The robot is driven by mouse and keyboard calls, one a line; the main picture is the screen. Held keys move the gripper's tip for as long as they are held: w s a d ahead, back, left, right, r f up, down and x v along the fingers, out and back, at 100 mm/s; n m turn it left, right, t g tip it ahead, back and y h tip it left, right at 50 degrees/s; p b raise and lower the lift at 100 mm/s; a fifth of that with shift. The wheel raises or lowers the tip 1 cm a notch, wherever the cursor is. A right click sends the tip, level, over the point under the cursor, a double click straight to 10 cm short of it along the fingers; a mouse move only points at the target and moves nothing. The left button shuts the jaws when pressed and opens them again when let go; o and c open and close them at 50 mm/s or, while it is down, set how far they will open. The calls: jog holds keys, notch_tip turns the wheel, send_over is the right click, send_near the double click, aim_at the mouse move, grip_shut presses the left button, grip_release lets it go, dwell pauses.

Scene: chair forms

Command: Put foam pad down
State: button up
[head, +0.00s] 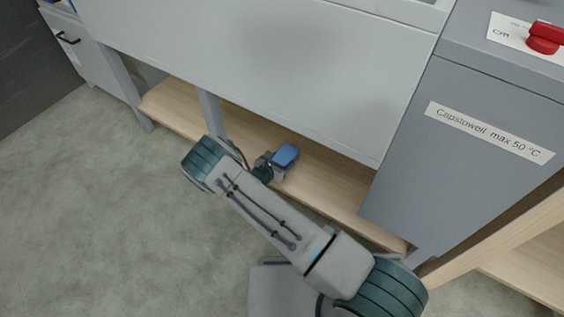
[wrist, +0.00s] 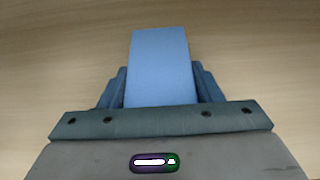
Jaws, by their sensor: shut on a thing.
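The foam pad (wrist: 160,62) is a light blue block with a flat face. It is held between the two dark blue fingers of my gripper (wrist: 160,92), which is shut on it. In the head view the blue pad (head: 285,155) shows at the end of my gripper (head: 275,163), over the low wooden shelf (head: 330,183). In the wrist view pale wood (wrist: 55,60) fills the background around the pad. I cannot tell whether the pad touches the wood.
A large grey panel (head: 270,60) hangs above the shelf and its lower edge is close to my gripper. A grey cabinet (head: 470,140) labelled "Capstowell max 50 °C" stands at the right. A grey post (head: 210,110) stands left of my gripper. The shelf is bare on both sides.

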jog(key=o, duration=1)
jog(key=shift+r, duration=0.15)
jog(key=shift+p+v, duration=2.1)
jog(key=shift+v, duration=3.95)
